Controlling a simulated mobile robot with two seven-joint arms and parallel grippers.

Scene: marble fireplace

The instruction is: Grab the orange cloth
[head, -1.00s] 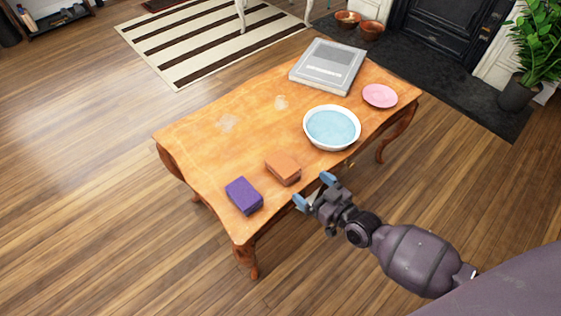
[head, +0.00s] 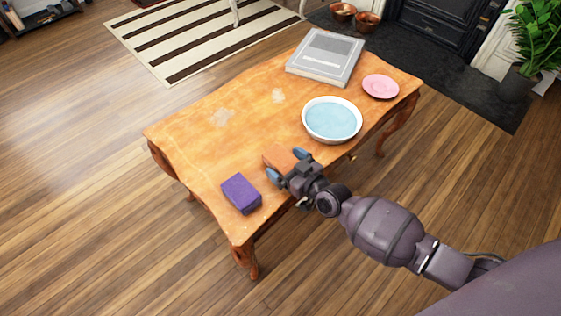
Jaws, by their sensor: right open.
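The orange cloth (head: 279,157) is a small folded block near the front edge of the wooden table, partly hidden by my gripper. My right gripper (head: 287,164) is open, with its blue-tipped fingers at the near side of the cloth, one towards its left corner and one towards its right. I cannot tell whether the fingers touch it. My left gripper is not in view.
A purple folded cloth (head: 241,193) lies just left of the gripper on the table (head: 190,142). A white bowl of blue water (head: 332,119) stands to the right. A pink plate (head: 380,86) and a grey book (head: 325,56) lie farther back.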

